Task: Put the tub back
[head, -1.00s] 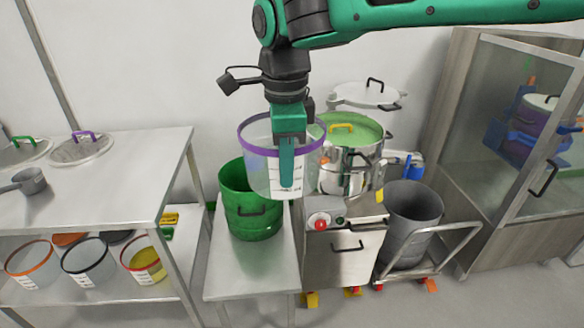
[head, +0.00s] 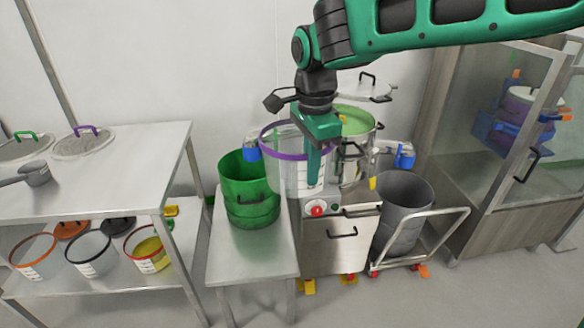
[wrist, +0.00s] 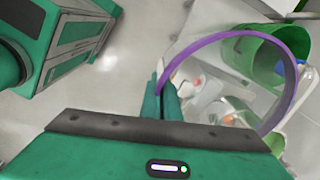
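The tub (head: 290,176) is clear with a purple rim and white scale marks. It hangs in the air in front of the machine in the head view, roughly upright. My gripper (head: 313,172) is shut on its rim at the near right side. In the wrist view the fingers (wrist: 168,100) pinch the purple rim (wrist: 285,75), and the tub looks empty. On the left shelf's lower level stand similar tubs with an orange rim (head: 33,258), a black rim (head: 90,254) and a red rim (head: 147,250); the red-rimmed one holds yellow material.
A green bucket (head: 248,192) stands on a low steel table (head: 246,262), just left of the held tub. A steel machine (head: 340,240) with a red button is below it. A grey bin (head: 402,205) on a trolley and a glass-door cabinet (head: 510,150) are to the right.

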